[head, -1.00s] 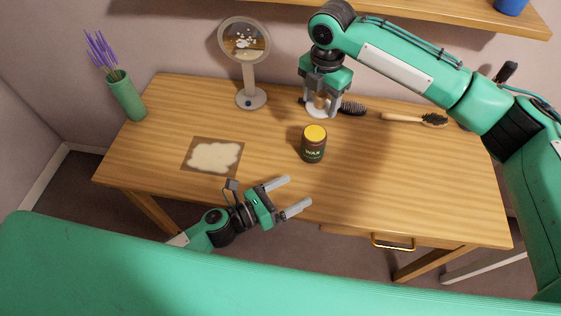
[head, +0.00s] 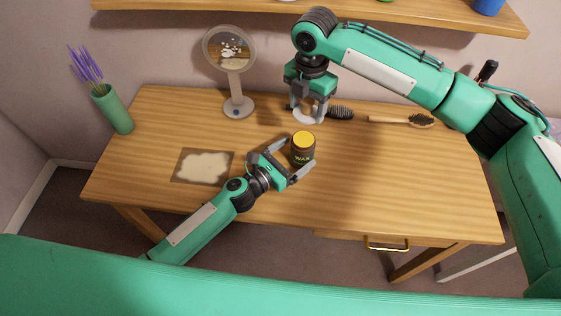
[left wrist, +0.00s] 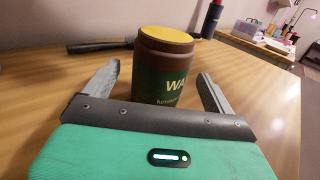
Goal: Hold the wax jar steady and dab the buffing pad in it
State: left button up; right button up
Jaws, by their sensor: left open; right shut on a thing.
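The wax jar (head: 303,149), dark with a green label and a yellow top, stands upright on the table. It also shows in the left wrist view (left wrist: 163,68), between the two fingers. My left gripper (head: 294,158) is open, with its fingers on either side of the jar; I cannot tell whether either finger touches it. My right gripper (head: 309,106) points down behind the jar, shut on the buffing pad (head: 308,117). The pad has a pale, round underside and is partly hidden by the fingers.
The wooden table (head: 400,190) is clear to the right of the jar. A stand mirror (head: 232,70), a dark brush (head: 341,113) and a wooden-handled brush (head: 400,121) are at the back. A stained mat (head: 203,167) lies left, near a green vase (head: 112,109) of purple flowers.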

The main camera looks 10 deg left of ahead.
pick_arm(q)
jog(key=shift+x, duration=1.75)
jog(key=c, duration=1.2)
